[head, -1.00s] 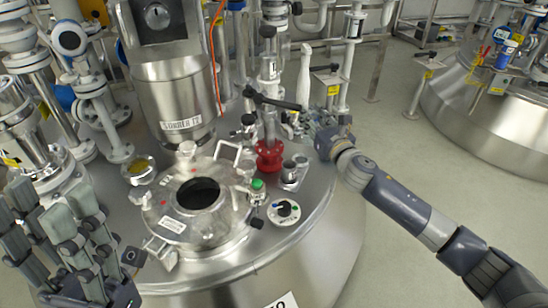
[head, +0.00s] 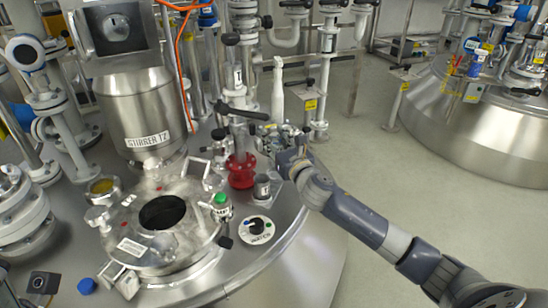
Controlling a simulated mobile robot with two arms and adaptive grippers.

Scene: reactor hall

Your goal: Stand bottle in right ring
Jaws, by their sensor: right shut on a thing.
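My right gripper (head: 286,140) reaches in from the lower right over the vessel top, behind the red flange. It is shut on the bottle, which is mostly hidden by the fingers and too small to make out. A tall white bottle-shaped thing (head: 278,92) rises upright just behind the gripper; I cannot tell whether it is the held piece. A small grey cup-like holder (head: 262,187) stands on a plate in front of the gripper. I cannot tell whether it includes the right ring. My left gripper is not in view.
The red flange (head: 240,171) with its black handle stands left of the gripper. The open manhole (head: 162,213), a green button (head: 221,199) and a round dial panel (head: 257,230) lie nearer. The stirrer drive (head: 140,110) stands at left. Open floor lies to the right.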

